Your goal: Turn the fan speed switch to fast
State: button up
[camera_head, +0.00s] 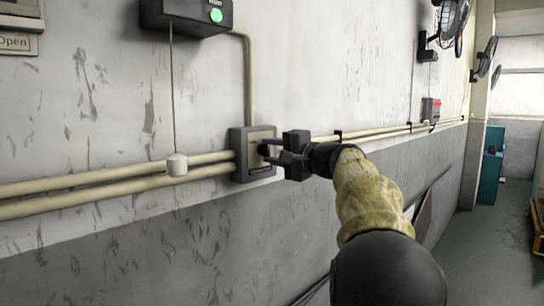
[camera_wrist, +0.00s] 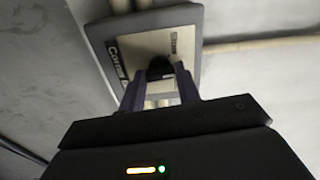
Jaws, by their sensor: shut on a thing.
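The fan speed switch (camera_head: 240,160) is a grey box with a pale faceplate on the wall. Its dark knob (camera_head: 264,150) is at the centre of the plate. In the wrist view the switch box (camera_wrist: 190,20) fills the top, with partly readable lettering on its plate. The knob (camera_wrist: 160,66) sits between my fingers there. My gripper (camera_head: 272,150) reaches the switch from the right, and its fingers are shut on the knob. It also shows in the wrist view (camera_wrist: 161,88). The knob's exact pointing direction is hidden by the fingers.
Beige pipes (camera_head: 90,187) run along the wall on both sides of the switch. A pull cord with a white end (camera_head: 177,165) hangs to the left. A dark box with a green light (camera_head: 187,14) is above. Wall fans (camera_head: 450,20) are at the far right.

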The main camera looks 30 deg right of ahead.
jog(key=m, duration=0.5)
jog(key=shift+f+m, duration=0.2)
jog(key=shift+m, duration=0.1)
jog(key=shift+f+m+p, duration=0.1)
jog(key=shift+m+p, duration=0.5)
jog(key=shift+m, duration=1.6)
jog(key=o, duration=0.7)
jog(key=shift+o, duration=1.4)
jog(key=shift+s, duration=0.1)
jog(key=shift+r, duration=0.2)
